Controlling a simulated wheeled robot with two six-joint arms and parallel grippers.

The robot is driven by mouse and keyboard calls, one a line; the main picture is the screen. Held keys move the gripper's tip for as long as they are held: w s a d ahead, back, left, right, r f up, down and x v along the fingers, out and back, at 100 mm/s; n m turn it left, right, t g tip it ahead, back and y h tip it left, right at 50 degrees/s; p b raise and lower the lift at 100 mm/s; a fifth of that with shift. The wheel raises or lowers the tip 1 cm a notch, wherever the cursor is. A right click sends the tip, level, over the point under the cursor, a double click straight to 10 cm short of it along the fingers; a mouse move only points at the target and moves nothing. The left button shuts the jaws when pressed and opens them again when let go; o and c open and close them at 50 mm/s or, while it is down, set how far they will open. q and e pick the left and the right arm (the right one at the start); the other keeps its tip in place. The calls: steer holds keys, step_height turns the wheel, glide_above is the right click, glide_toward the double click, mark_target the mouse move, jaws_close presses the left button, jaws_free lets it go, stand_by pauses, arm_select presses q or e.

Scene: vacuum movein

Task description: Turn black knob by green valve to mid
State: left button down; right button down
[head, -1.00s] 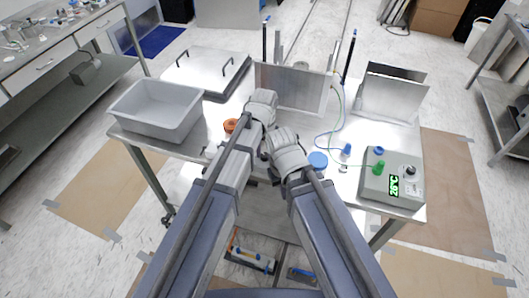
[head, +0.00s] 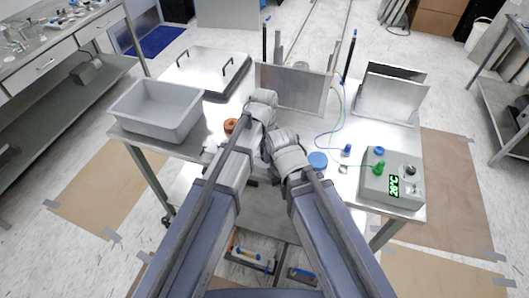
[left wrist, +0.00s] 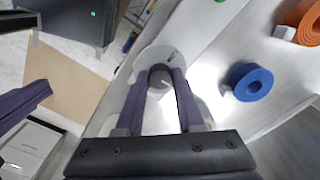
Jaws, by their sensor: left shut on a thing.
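In the left wrist view my left gripper (left wrist: 160,82) is shut on a dark grey round knob (left wrist: 160,74). The knob stands in the middle of a white round dial (left wrist: 146,62) with small dark marks, which the fingers partly cover. In the head view my arms hide this knob and the fingertips. A green valve (head: 378,168) stands on a grey box (head: 375,188) at the right of the table. Another black knob (head: 410,171) is on that box, beside a green lit display (head: 394,186), with no gripper near it. My right gripper's fingers do not show.
A blue ring (left wrist: 249,82) and an orange ring (left wrist: 305,20) lie beside the held knob in the wrist view. A grey tub (head: 158,112) and a lidded metal container (head: 205,70) stand at the left. Upright metal plates (head: 290,88) stand behind my arms.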

arm_select(q)
steer(key=shift+m, duration=0.5)
stand_by(0.3)
steer(key=c, duration=0.5)
jaws_free()
step_height(320, 180, up, 8)
steer(key=p, duration=0.8)
steer(key=shift+f, duration=0.1)
